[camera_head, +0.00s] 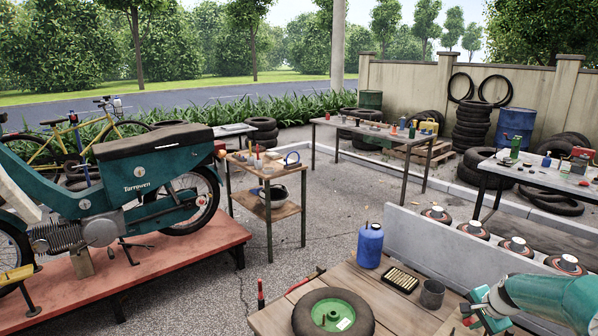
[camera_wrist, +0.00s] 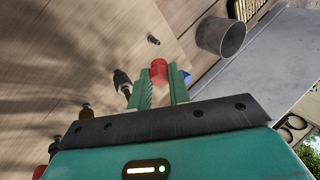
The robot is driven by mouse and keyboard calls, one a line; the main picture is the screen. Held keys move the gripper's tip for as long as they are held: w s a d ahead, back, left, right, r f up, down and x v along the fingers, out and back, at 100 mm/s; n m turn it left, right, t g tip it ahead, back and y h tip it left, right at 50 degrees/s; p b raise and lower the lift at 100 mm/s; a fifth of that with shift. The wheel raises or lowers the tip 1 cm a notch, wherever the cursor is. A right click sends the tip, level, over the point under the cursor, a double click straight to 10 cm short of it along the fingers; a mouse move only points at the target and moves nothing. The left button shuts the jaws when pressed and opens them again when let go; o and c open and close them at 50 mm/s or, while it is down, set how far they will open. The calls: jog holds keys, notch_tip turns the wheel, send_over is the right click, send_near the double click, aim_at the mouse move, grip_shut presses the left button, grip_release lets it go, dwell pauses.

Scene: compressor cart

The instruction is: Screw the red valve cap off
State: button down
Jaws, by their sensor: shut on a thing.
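The red valve cap (camera_wrist: 159,72) is between the two green fingers of my gripper (camera_wrist: 161,82) in the wrist view. The fingers are shut on it near their tips. I cannot tell whether a valve stem is joined to the cap, as its far side is hidden. In the head view my gripper (camera_head: 471,312) is low at the right, over the wooden table (camera_head: 395,312), and the cap is too small there to make out surely.
A small metal piece (camera_wrist: 153,40) and a dark-tipped valve-like piece (camera_wrist: 122,80) are close to my fingers. A grey cup (camera_wrist: 222,37) stands to the right. A wheel with a green hub (camera_head: 333,314), a blue bottle (camera_head: 370,246) and a brass-filled tray (camera_head: 400,280) are farther left.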

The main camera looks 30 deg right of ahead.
jog(key=shift+s+r, duration=0.2)
jog(key=shift+r, duration=0.15)
jog(key=shift+r, duration=0.1)
jog(key=shift+r, duration=2.4)
jog(key=shift+a, duration=0.1)
